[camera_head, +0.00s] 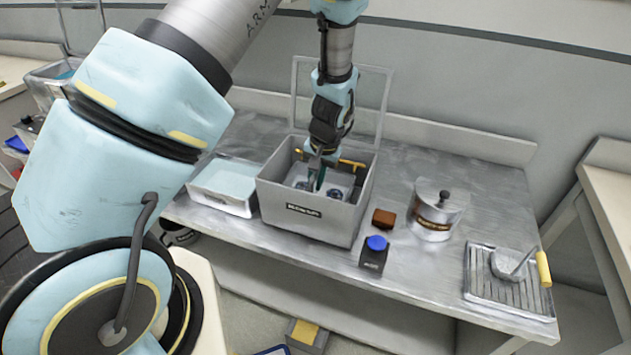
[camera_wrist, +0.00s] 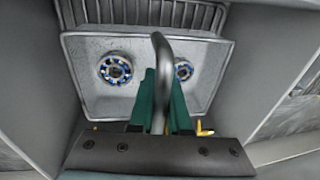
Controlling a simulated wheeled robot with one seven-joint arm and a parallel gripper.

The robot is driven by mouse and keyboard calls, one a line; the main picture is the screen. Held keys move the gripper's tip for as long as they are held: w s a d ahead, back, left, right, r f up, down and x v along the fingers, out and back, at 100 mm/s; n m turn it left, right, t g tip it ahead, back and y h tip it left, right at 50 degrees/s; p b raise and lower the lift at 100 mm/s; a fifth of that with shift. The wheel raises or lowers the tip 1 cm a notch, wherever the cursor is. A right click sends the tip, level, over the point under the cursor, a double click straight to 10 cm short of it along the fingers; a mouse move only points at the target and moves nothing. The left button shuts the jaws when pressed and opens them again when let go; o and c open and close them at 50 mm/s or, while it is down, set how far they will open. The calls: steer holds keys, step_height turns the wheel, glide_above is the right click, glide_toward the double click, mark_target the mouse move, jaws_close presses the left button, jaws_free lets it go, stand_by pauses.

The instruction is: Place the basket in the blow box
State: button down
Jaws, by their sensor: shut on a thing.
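The grey basket (camera_wrist: 100,105) is a shallow tray with a dark arched handle (camera_wrist: 160,45). Two round ring parts with blue marks lie in it. My gripper's green fingers (camera_wrist: 163,98) are shut on the handle. In the head view my gripper (camera_head: 317,176) reaches down inside the open grey blow box (camera_head: 300,220), and the basket (camera_head: 343,184) shows within the box walls. The box's clear lid (camera_head: 373,95) stands open at the back. I cannot tell whether the basket touches the box floor.
A white-rimmed tray (camera_head: 222,201) stands left of the box. A blue-button block (camera_head: 374,258), a small brown block (camera_head: 383,218) and a lidded metal pot (camera_head: 435,215) stand to the right. A slatted rack (camera_head: 490,283) with a yellow-handled tool lies near the right end.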

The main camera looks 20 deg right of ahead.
steer(key=shift+f, duration=0.65)
steer(key=shift+f, duration=0.15)
steer(key=c, duration=0.9)
jaws_free()
steer(key=shift+o, duration=0.2)
